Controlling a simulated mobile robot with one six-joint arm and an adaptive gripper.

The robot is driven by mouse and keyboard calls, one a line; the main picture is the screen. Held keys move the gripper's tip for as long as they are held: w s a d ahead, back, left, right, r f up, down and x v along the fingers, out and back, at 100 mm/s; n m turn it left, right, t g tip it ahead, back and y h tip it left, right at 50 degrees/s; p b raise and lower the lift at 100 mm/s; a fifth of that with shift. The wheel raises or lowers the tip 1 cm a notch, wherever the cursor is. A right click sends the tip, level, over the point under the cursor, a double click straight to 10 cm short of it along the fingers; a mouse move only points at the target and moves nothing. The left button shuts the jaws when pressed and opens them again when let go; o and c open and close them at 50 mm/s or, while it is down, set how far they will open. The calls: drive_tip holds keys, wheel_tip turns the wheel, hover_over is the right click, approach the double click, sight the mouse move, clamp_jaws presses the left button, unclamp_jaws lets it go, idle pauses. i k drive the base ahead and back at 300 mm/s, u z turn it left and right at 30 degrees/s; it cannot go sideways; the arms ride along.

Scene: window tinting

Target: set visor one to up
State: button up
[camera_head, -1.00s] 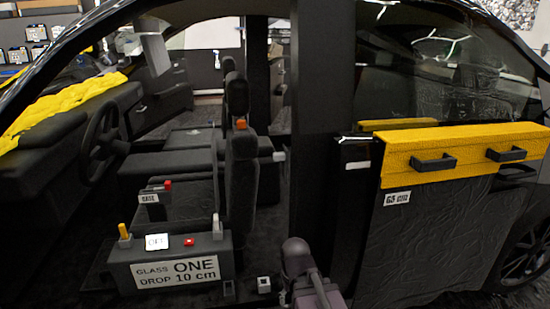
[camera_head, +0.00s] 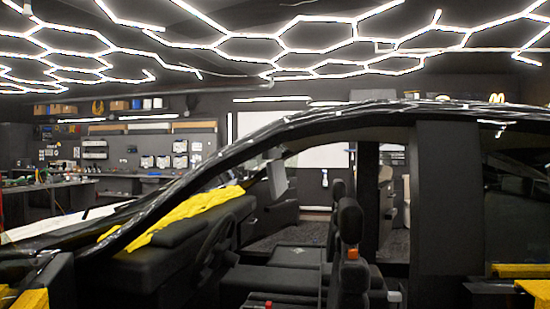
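A small pale grey panel (camera_head: 277,179), which looks like a sun visor, hangs down below the front roof edge of the black car (camera_head: 300,125), above the far end of the dashboard. I cannot read a label on it, so I cannot tell whether it is visor one. No second visor is clear to me. My gripper is not in view.
The steering wheel (camera_head: 213,250), yellow cloth (camera_head: 185,215) on the dashboard and dark seats (camera_head: 350,245) show through the open front side. A thick dark pillar (camera_head: 447,200) stands at right. A workbench (camera_head: 50,190) stands at the back left.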

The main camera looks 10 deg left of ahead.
sight(277, 180)
drive_tip(key=u, duration=1)
drive_tip(key=i, duration=0.35)
drive_tip(key=z, duration=0.9)
